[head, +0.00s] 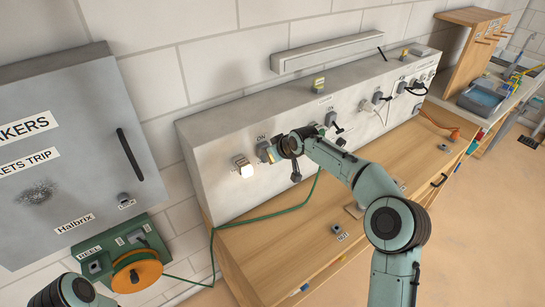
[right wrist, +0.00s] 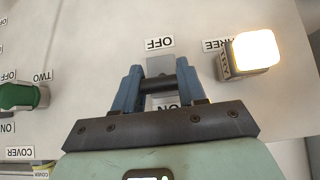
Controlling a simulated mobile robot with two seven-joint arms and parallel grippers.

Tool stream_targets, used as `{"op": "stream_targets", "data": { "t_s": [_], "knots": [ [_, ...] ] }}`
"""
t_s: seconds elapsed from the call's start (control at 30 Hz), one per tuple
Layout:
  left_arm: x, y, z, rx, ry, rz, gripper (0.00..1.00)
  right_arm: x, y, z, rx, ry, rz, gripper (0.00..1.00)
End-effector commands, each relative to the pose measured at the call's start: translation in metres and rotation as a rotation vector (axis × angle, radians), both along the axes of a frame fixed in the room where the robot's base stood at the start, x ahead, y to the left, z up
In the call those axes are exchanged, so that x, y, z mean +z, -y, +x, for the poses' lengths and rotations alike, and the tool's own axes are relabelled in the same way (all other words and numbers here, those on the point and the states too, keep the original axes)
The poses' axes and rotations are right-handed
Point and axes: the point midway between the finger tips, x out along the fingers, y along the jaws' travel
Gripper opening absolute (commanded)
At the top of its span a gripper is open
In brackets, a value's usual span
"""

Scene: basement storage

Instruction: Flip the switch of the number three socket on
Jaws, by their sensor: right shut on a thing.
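The socket panel (head: 215,185) is a long grey box on the bench against the wall. My right gripper (head: 268,154) is at its left part, beside a glowing lamp (head: 243,168). In the right wrist view, which shows the labels upside down, the blue fingers (right wrist: 159,88) are shut on a dark switch lever (right wrist: 160,81). The lever lies between an OFF label (right wrist: 160,42) and a partly hidden ON label (right wrist: 166,106). A THREE label (right wrist: 214,45) is next to the lit lamp (right wrist: 256,50). My left gripper is out of view.
A green plug (right wrist: 20,96) sits by the TWO label. A green cable (head: 262,217) crosses the bench (head: 285,245) to an orange reel (head: 137,274). A grey breaker cabinet (head: 75,140) hangs at the left. Other plugs and cables occupy the panel's right part.

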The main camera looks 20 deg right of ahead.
Motion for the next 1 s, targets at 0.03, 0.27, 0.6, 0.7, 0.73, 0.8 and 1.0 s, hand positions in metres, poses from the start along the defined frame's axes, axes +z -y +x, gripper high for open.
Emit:
{"op": "stream_targets", "data": {
  "t_s": [0.03, 0.27, 0.6, 0.7, 0.73, 0.8, 1.0],
  "knots": [
    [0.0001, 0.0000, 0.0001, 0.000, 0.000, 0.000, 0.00, 0.0039, -0.0020, 0.0019, 0.001, -0.012, -0.006, 0.10],
    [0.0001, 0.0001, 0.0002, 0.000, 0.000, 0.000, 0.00, 0.0059, -0.0016, 0.0026, 0.001, -0.073, -0.028, 0.10],
    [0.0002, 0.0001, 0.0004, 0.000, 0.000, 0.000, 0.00, 0.0060, -0.0014, 0.0026, 0.001, -0.090, -0.034, 0.10],
    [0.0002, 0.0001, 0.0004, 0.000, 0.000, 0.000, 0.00, 0.0060, -0.0013, 0.0025, 0.001, -0.090, -0.034, 0.10],
    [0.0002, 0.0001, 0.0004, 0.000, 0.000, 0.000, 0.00, 0.0061, -0.0014, 0.0026, 0.001, -0.090, -0.034, 0.10],
    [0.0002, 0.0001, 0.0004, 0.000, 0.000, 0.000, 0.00, 0.0061, -0.0014, 0.0026, 0.001, -0.090, -0.033, 0.47],
    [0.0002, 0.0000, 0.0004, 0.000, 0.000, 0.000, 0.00, 0.0055, -0.0012, 0.0024, 0.001, -0.091, -0.034, 0.62]
  ]
}}
